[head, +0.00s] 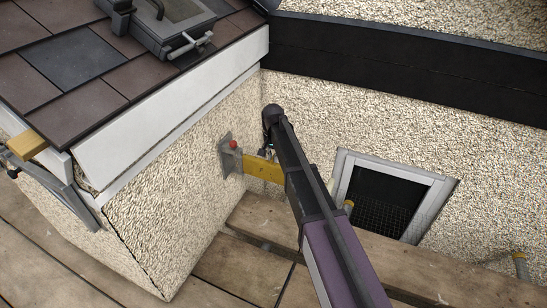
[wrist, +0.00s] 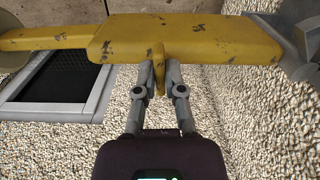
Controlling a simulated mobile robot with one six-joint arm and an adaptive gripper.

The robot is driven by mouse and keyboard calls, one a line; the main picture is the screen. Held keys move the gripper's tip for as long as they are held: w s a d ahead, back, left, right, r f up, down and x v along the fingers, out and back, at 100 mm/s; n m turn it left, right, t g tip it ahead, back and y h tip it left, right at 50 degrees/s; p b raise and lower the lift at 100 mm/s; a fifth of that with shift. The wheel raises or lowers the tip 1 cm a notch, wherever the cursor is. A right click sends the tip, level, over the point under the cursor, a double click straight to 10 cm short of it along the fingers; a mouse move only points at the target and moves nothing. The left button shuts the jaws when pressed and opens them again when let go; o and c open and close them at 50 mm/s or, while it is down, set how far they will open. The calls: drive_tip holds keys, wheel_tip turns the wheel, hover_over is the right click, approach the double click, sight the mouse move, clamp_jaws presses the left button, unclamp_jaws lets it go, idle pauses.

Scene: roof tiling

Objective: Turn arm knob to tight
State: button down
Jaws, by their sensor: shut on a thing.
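A worn yellow arm (head: 262,169) stands out from a grey bracket plate (head: 229,156) on the pebbled wall, with a small red ball (head: 234,145) at the plate. In the wrist view the yellow arm (wrist: 205,40) crosses the top of the picture. A narrow yellow knob (wrist: 160,82) hangs from its middle. My gripper (wrist: 161,75) has its two grey fingers on either side of this knob and is shut on it. In the head view my gripper (head: 268,152) is mostly hidden behind my arm. No tight or loose marking is readable.
A framed opening with dark mesh (head: 385,200) is in the wall to the right. Wooden planks (head: 245,255) lie below. The tiled roof edge with its white board (head: 185,105) and a roof hatch (head: 170,20) are at upper left.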

drive_tip(key=shift+s+m, duration=0.1)
drive_tip(key=shift+m, duration=0.3)
drive_tip(key=c, duration=0.7)
unclamp_jaws()
drive_tip(key=shift+c, duration=0.2)
drive_tip(key=shift+n, duration=0.5)
